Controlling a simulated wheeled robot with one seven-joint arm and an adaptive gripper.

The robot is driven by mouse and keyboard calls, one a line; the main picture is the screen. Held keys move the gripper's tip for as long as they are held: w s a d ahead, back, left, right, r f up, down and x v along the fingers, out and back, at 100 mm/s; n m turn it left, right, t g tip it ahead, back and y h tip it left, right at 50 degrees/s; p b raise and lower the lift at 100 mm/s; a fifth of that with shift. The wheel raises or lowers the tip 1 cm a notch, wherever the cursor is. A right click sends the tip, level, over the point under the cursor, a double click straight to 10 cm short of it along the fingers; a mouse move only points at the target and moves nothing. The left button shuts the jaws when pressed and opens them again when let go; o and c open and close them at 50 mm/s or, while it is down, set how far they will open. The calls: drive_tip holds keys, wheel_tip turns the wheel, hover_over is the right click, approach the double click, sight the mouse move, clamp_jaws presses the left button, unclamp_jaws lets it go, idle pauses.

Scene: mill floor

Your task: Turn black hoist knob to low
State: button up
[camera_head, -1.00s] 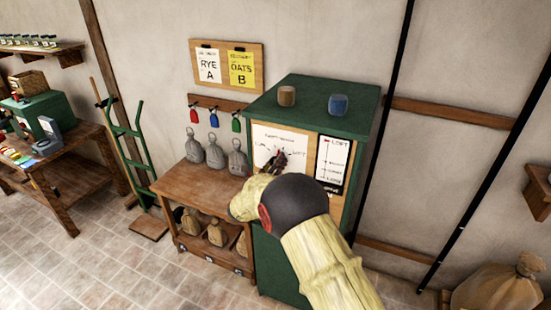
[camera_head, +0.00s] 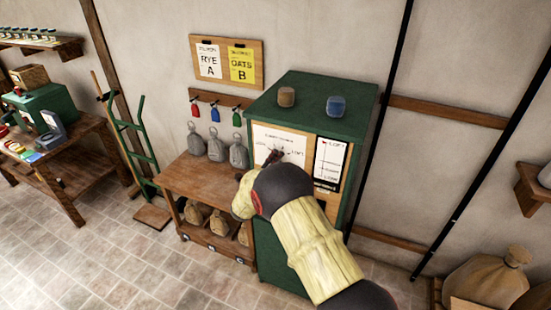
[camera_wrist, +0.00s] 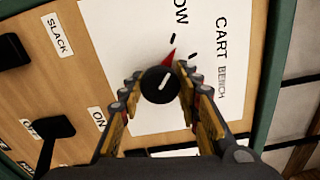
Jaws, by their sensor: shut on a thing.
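The black hoist knob (camera_wrist: 160,84) has a white line on its face and a red pointer beside it, on a white dial card (camera_wrist: 200,110). The pointer aims up and slightly right in the wrist view, near a tick by a partly cut-off label ending in "OW". "CART" and "BENCH" are printed to the right. My gripper (camera_wrist: 161,88) is shut on the knob, one finger on each side. In the head view my gripper (camera_head: 274,158) reaches the dial card on the green cabinet's front and hides the knob.
A black lever (camera_wrist: 58,128) by an "ON" label and another black part (camera_wrist: 14,52) near "SLACK" share the wooden panel. Two small cups, brown (camera_head: 287,96) and blue (camera_head: 336,105), stand on the green cabinet (camera_head: 310,110). A wooden bench (camera_head: 205,188) stands to the left.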

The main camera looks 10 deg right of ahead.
drive_tip(key=shift+a+n+p, duration=0.1)
drive_tip(key=shift+n+p, duration=0.25)
drive_tip(key=shift+n, duration=0.35)
drive_tip(key=o, duration=1.1)
drive_tip(key=shift+o, duration=0.3)
drive_tip(key=v, duration=1.2)
